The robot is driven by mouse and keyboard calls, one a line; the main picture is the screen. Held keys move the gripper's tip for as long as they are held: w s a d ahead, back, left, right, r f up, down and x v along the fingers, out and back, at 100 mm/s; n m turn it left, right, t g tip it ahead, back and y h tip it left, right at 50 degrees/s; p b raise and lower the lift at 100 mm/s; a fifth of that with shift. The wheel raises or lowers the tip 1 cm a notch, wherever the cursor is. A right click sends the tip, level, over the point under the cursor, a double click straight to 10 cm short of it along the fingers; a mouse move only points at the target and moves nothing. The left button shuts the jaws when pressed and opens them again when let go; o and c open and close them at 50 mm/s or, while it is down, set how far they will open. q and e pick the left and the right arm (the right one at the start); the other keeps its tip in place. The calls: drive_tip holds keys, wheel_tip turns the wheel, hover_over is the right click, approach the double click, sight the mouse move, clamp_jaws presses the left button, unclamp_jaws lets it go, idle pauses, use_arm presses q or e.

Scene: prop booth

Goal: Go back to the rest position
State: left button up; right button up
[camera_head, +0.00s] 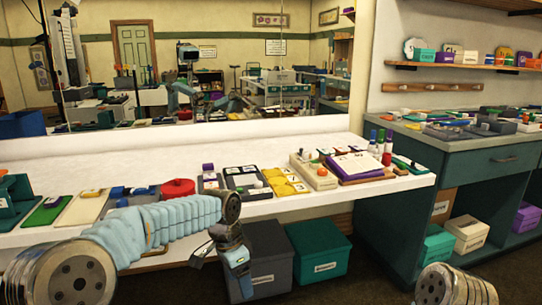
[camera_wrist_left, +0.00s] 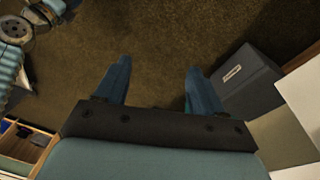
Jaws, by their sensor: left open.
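My left arm comes in from the lower left in the head view and reaches across in front of the white counter (camera_head: 330,201). My left gripper (camera_head: 241,291) hangs at its end, pointing down, below the counter's front edge. In the left wrist view its two blue fingers (camera_wrist_left: 155,92) stand wide apart, with only brown floor between them. It is open and holds nothing. My right gripper is not in view; only a rounded part of my right arm shows at the lower right of the head view.
A grey box (camera_head: 268,263) and a green box (camera_head: 318,252) stand under the counter, close to my left gripper; the grey one also shows in the wrist view (camera_wrist_left: 243,85). Small props, including a red round container (camera_head: 178,188), line the counter. A teal cabinet (camera_head: 480,165) stands right.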

use_arm(q)
drive_tip(key=s+f+n+h, duration=0.1)
drive_tip(key=s+f+n, duration=0.3)
drive_tip(key=f, duration=0.9)
drive_tip(key=s+f+n+h, duration=0.15)
drive_tip(key=s+f, duration=0.35)
drive_tip(key=f, duration=0.7)
drive_tip(key=s+a+f+n, duration=0.1)
drive_tip(key=s+f+n, duration=0.2)
drive_tip(key=s, duration=0.4)
drive_tip(key=s+a+f+n, duration=0.1)
drive_tip(key=s+f+n, duration=0.3)
drive_tip(key=s+f, duration=0.2)
drive_tip(key=shift+s+a+t, duration=0.4)
drive_tip(key=shift+s, duration=0.7)
